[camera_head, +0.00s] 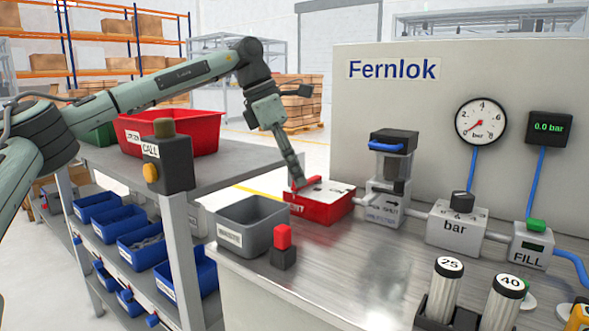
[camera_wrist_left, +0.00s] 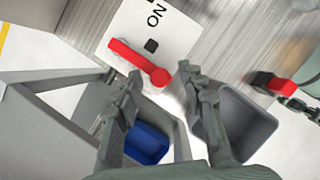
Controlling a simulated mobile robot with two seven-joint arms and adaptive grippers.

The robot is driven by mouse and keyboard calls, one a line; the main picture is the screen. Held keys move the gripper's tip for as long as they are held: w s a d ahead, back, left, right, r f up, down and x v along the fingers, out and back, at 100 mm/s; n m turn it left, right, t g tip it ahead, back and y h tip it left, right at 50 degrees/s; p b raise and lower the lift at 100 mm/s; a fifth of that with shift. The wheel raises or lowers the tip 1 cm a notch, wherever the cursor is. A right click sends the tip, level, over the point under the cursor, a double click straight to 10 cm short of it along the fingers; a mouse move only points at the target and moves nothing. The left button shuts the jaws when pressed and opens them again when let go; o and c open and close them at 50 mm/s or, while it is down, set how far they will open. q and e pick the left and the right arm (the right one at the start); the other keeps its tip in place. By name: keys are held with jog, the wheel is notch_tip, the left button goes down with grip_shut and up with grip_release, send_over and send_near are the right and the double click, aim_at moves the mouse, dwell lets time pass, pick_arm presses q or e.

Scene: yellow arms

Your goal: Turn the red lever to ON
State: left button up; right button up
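The red lever (camera_wrist_left: 140,62) lies over a white panel (camera_wrist_left: 178,32) in the left wrist view. Its rounded end is near my fingertips and its bar runs to the upper left. The word ON is on the panel beyond a small black square, and the lever does not point at it. In the head view the lever (camera_head: 299,181) shows small above a red-sided box (camera_head: 322,209) with a white top. My left gripper (camera_wrist_left: 160,76) is open, its fingers apart on either side of the rounded end. Contact cannot be told.
A grey bin (camera_head: 231,236) and a red-and-black button (camera_head: 283,248) stand in front of the box. A valve unit (camera_head: 388,190) is close on its right. A shelf with a red crate (camera_head: 196,145) and a call post (camera_head: 170,172) is at left. The middle of the bench is clear.

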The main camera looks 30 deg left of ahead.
pick_arm(q)
grip_shut()
jog(key=shift+d, duration=0.1)
dwell(0.4)
